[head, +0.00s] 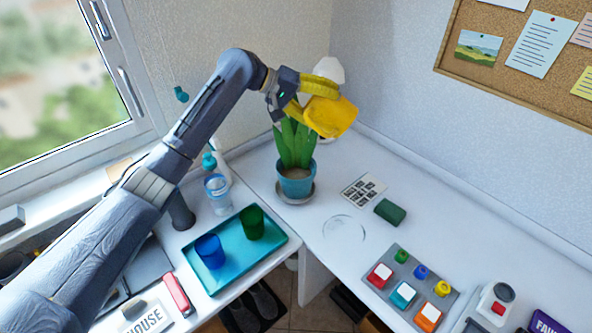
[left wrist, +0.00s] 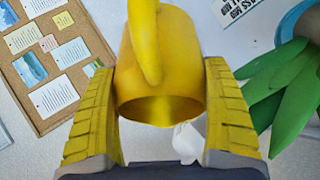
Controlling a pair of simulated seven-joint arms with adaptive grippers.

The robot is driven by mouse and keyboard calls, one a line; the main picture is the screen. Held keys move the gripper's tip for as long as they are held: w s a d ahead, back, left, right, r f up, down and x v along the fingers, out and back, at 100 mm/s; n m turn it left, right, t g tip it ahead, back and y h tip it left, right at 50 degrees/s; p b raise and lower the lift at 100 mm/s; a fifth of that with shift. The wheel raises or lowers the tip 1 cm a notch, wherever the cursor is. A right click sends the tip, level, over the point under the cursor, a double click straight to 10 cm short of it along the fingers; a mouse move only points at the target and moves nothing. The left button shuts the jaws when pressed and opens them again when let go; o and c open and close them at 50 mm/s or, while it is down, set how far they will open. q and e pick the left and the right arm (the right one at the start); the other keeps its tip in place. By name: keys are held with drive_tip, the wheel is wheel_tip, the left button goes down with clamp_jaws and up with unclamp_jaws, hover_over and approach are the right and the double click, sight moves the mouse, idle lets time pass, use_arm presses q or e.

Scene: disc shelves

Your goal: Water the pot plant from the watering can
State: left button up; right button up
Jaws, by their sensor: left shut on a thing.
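The yellow watering can (head: 330,115) is held up in the air above the pot plant, tilted in the head view. My left gripper (head: 305,97) is shut on it; in the left wrist view the can (left wrist: 160,70) sits between the two yellow fingers (left wrist: 162,115), its open rim toward the camera. The pot plant (head: 294,148) has broad green leaves in a teal pot (head: 296,185) on a grey saucer. Its leaves (left wrist: 285,90) also show at the right of the left wrist view. The can's spout tip is hard to make out, and I see no water. My right gripper is not in view.
A teal tray (head: 270,254) with a blue cup (head: 210,250) and a green cup (head: 252,222) stands in front. A clear bottle (head: 217,193) is left of the pot. A dark green block (head: 390,212) and a button panel (head: 402,290) lie to the right.

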use_arm(q)
drive_tip(key=shift+a+r+n+h, duration=0.3)
drive_tip(key=shift+r+h, duration=0.25)
drive_tip(key=shift+h, duration=0.45)
drive_tip(key=shift+w+d, duration=0.2)
drive_tip(key=shift+d, duration=0.1)
idle(0.7)
drive_tip(key=shift+w+a+r, duration=0.1)
drive_tip(key=shift+a, duration=0.05)
drive_tip(key=shift+a+h, duration=0.2)
drive_tip(key=shift+h, duration=0.1)
drive_tip(key=shift+r, duration=0.1)
idle(0.5)
drive_tip(key=shift+a+r+h, duration=0.2)
drive_tip(key=shift+r+h, duration=0.1)
idle(0.5)
